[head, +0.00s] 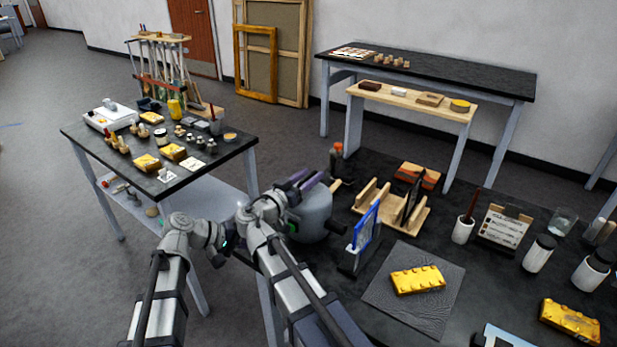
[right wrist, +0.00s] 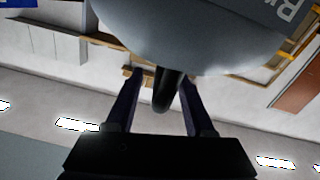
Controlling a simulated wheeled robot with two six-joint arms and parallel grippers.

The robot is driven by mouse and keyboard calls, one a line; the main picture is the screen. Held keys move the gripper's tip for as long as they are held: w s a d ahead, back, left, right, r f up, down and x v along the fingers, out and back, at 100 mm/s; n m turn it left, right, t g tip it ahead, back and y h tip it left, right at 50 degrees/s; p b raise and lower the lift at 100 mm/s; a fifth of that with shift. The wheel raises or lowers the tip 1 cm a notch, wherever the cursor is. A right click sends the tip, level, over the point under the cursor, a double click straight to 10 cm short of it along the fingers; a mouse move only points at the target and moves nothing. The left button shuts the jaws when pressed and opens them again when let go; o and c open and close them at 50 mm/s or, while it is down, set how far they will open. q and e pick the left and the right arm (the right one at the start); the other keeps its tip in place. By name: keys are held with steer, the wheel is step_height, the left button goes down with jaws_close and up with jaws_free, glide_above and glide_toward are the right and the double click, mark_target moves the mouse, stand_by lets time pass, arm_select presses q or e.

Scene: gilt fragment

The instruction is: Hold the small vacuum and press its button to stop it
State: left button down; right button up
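The small vacuum appears to be the rounded grey body (head: 314,216) at the left end of the dark worktable, partly hidden behind my right arm. In the right wrist view its grey body (right wrist: 190,30) fills the top, with pale lettering. A dark, round-ended part (right wrist: 168,92) juts from it between the fingers. My right gripper (head: 312,180), with purple fingers, is at the vacuum's upper side. In the wrist view the right gripper (right wrist: 162,76) is open around that dark part, with a gap at the left finger. My left gripper (head: 222,254) is left of the vacuum, its fingers unclear.
The worktable (head: 385,325) holds a blue-framed item (head: 366,228) close right of the vacuum, a wooden rack (head: 385,208), a gold block (head: 417,280) on a grey mat and several cups. A cluttered side table (head: 215,165) stands at left. Open floor lies further left.

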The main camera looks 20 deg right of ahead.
mark_target(298, 185)
steer(key=shift+a, duration=0.1)
steer(key=v, duration=0.7)
steer(key=shift+s+a, duration=0.15)
